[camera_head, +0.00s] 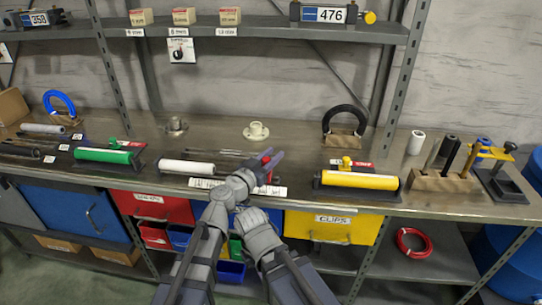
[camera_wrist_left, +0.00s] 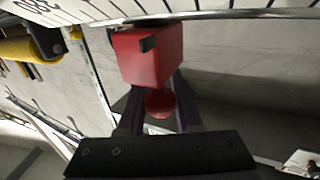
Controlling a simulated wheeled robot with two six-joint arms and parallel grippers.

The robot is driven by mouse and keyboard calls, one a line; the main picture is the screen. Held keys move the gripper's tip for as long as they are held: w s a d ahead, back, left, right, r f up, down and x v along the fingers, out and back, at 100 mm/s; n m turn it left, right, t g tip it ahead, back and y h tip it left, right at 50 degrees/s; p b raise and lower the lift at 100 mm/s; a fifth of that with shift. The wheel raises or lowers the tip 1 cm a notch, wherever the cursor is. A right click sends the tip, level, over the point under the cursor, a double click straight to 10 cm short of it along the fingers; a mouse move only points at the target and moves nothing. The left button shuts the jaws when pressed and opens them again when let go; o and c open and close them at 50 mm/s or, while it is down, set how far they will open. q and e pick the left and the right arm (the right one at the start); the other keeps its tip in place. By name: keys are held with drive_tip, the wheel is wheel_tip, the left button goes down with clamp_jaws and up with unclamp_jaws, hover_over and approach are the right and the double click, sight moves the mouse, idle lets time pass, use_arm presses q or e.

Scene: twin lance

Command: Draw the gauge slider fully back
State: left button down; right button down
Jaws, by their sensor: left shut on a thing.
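The gauge slider is a red block with a rounded red knob; it shows in the wrist view (camera_wrist_left: 150,55) and as a small red piece in the head view (camera_head: 267,159). My left gripper (camera_head: 267,166) is at the slider, near the front of the bench. In the wrist view my left gripper (camera_wrist_left: 155,100) has its two dark fingers on either side of the knob, shut on it. A white scale (camera_wrist_left: 60,15) with black marks runs along the top of that view. My arms hide much of the gauge in the head view. I cannot make out my right gripper's fingers.
A white roller (camera_head: 187,167) and a green roller (camera_head: 103,155) lie to the left on the bench. A yellow roller (camera_head: 360,180) lies to the right, and a wooden block (camera_head: 443,186) with upright rods stands beyond it. A pale flanged piece (camera_head: 256,131) stands behind.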

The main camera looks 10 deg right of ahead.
use_arm(q)
drive_tip(key=c, duration=0.6)
unclamp_jaws()
drive_tip(key=shift+s+d, duration=0.1)
drive_tip(key=shift+d, duration=0.15)
drive_tip(key=shift+a, duration=0.1)
drive_tip(key=v, duration=0.7)
drive_tip(key=shift+s+a, duration=0.25)
drive_tip(key=shift+s, duration=0.05)
